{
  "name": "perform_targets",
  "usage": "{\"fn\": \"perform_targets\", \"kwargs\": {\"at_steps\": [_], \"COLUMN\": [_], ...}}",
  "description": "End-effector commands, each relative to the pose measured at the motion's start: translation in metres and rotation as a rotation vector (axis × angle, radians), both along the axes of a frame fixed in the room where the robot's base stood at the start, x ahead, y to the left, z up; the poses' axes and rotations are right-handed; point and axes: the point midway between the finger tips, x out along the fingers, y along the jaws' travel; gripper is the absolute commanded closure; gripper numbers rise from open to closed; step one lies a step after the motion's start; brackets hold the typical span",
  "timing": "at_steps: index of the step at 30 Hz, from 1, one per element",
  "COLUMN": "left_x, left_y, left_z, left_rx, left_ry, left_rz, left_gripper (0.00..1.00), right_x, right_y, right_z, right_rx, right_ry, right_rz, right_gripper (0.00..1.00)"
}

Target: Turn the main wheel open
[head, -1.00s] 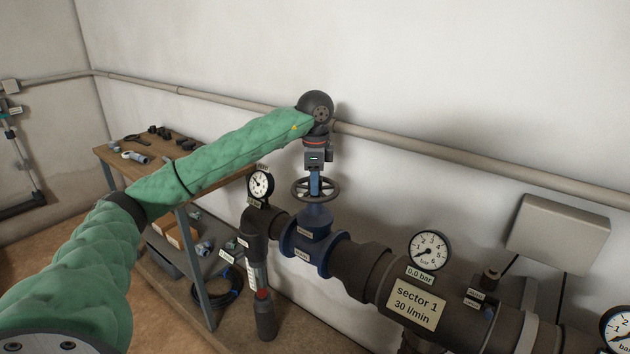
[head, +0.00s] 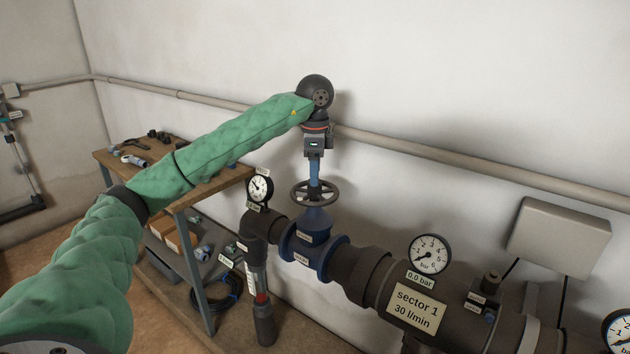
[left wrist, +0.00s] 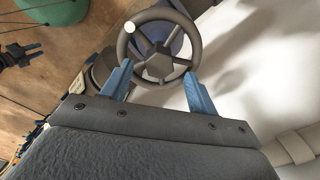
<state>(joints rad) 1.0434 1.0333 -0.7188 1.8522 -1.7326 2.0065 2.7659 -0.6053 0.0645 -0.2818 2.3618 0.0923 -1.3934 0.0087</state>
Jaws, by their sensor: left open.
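The main wheel (head: 315,194) is a dark grey spoked handwheel on top of a blue valve (head: 312,240) in the pipe. It also shows in the left wrist view (left wrist: 158,50), with a pale round spot on its rim. My left gripper (head: 314,181) points down just above the wheel. Its two blue fingers (left wrist: 157,70) are apart, with nothing held between them. In the wrist view their tips overlap the near side of the rim; I cannot tell whether they touch it. My right gripper is not in view.
A round gauge (head: 260,188) stands close left of the wheel. A second gauge (head: 429,254) sits on the pipe above a "sector 1" plate (head: 414,307). A workbench (head: 235,180) with tools is at left. The wall and a conduit (head: 430,152) run close behind.

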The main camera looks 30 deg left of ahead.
Motion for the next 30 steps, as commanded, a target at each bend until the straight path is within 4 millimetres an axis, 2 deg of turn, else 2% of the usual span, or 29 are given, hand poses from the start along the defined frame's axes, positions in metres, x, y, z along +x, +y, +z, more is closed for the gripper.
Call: {"fn": "perform_targets", "kwargs": {"at_steps": [3,12,30], "left_x": [0.000,0.000,0.000], "left_y": [0.001,0.000,0.000], "left_z": [0.015,0.032,0.034], "left_rx": [0.002,0.000,0.000], "left_ry": [-0.003,-0.001,0.000], "left_rz": [0.001,0.001,0.001], "left_gripper": [0.41,0.41,0.41], "right_x": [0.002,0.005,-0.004], "right_y": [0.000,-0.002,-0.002], "right_z": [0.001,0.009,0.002], "right_rx": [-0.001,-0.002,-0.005], "right_ry": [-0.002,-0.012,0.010], "right_rz": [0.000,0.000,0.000], "right_gripper": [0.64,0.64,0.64]}}
